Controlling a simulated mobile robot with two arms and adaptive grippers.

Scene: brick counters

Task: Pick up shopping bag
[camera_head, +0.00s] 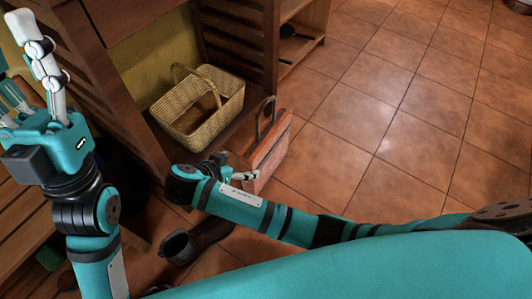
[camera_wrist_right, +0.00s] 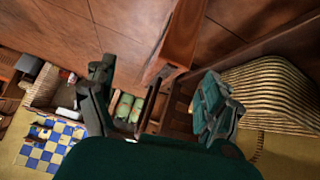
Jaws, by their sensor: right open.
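The shopping bag (camera_head: 268,150) is an orange-red, upright bag with a dark looped handle. It stands on the tiled floor beside the wooden shelf. My right gripper (camera_head: 228,168) is at the bag's near left side, partly hidden by its own wrist in the head view. In the right wrist view the gripper (camera_wrist_right: 155,100) is open, with a finger on either side of the bag's narrow reddish-brown edge (camera_wrist_right: 178,45). Whether a finger touches the bag cannot be told. My left gripper (camera_head: 30,80) is raised at the far left, its fingers spread, away from the bag.
A wicker basket (camera_head: 205,125) stands at the shelf's foot, left of the bag; it also shows in the right wrist view (camera_wrist_right: 270,90). Dark shoes (camera_head: 178,246) lie on the floor below my right forearm. The tiled floor (camera_head: 400,110) to the right is clear.

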